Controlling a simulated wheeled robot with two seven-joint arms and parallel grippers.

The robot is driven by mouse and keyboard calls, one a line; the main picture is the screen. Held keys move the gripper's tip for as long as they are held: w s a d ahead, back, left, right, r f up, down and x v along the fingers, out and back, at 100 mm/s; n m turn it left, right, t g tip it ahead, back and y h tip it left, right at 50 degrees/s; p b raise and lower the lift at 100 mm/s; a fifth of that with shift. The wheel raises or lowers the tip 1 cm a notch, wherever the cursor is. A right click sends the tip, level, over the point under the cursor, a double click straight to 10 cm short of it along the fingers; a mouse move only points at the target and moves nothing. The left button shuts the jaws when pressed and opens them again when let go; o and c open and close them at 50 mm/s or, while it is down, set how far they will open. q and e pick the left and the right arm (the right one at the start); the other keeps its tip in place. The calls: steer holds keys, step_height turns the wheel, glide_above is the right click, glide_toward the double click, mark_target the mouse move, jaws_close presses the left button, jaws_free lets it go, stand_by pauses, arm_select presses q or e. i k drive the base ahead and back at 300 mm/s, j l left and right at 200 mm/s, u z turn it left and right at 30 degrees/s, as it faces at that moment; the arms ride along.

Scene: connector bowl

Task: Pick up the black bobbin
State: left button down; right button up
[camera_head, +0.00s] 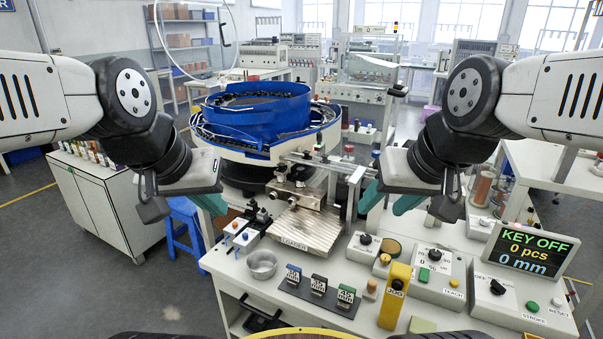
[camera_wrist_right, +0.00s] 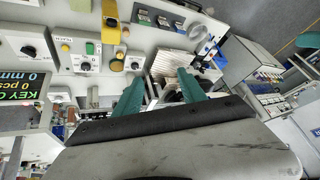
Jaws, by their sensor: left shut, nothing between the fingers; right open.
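I cannot single out the black bobbin with certainty in either view. Small dark cylindrical pieces (camera_head: 348,149) stand behind the loader fixture in the head view, too small to identify. My left gripper (camera_head: 212,204) is shut and empty, above the left side of the bench near a blue stool. My right gripper (camera_head: 388,201) is open above the bench, right of the metal loader plate (camera_head: 308,229). In the right wrist view its two teal fingers (camera_wrist_right: 160,90) are spread apart with nothing held between them.
A blue bowl feeder (camera_head: 258,117) stands behind the bench. A metal cup (camera_head: 262,264), several labelled blocks (camera_head: 319,284), a yellow jog post (camera_head: 395,296) and control boxes (camera_head: 433,276) crowd the front. A display (camera_head: 533,250) stands at right. A copper-coloured spool (camera_head: 481,188) is on the right.

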mark_target(300, 175)
steer(key=i+j, duration=0.15)
steer(key=j, duration=0.2)
steer(key=i+j+z, duration=0.15)
steer(key=j, duration=0.2)
steer(key=i+j, duration=0.15)
steer(key=j, duration=0.25)
steer(key=i+j+z, duration=0.15)
steer(key=j, duration=0.25)
steer(key=i+j, duration=0.1)
steer(key=j, duration=0.25)
steer(key=i+j+z, duration=0.15)
steer(key=j, duration=0.25)
